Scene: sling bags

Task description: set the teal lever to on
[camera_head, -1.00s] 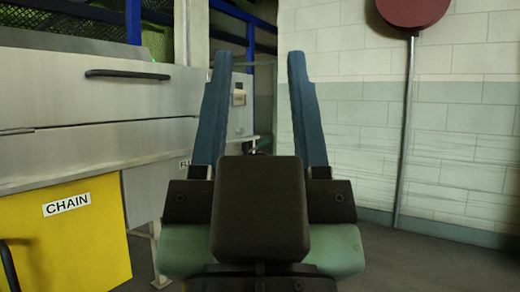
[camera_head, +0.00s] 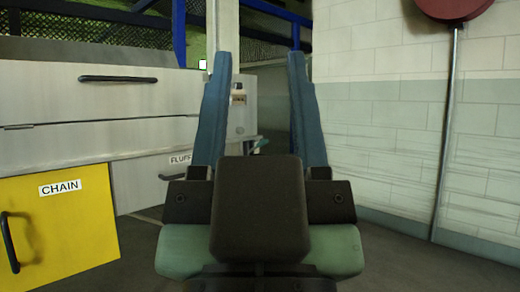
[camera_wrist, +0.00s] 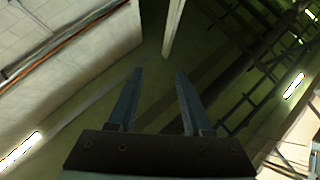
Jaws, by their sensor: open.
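My gripper (camera_head: 259,56) is open and empty, its two blue fingers pointing up in the head view. It also shows open in the wrist view (camera_wrist: 159,72), with nothing between the fingers. I cannot clearly make out the teal lever. A small greenish-teal piece (camera_head: 261,142) shows between the fingers in the head view, low beside a pale grey cabinet (camera_head: 242,105); it is too small to tell whether it is the lever or how it is set. My gripper looks well short of it, and the left finger hides part of the cabinet.
A grey metal unit (camera_head: 60,100) with dark handles stands at left, above a yellow front (camera_head: 65,230) labelled CHAIN. A FLUFF label is beside it. A tiled wall (camera_head: 375,140) and a pole with a red disc (camera_head: 447,130) are at right. Dark floor shows on the right.

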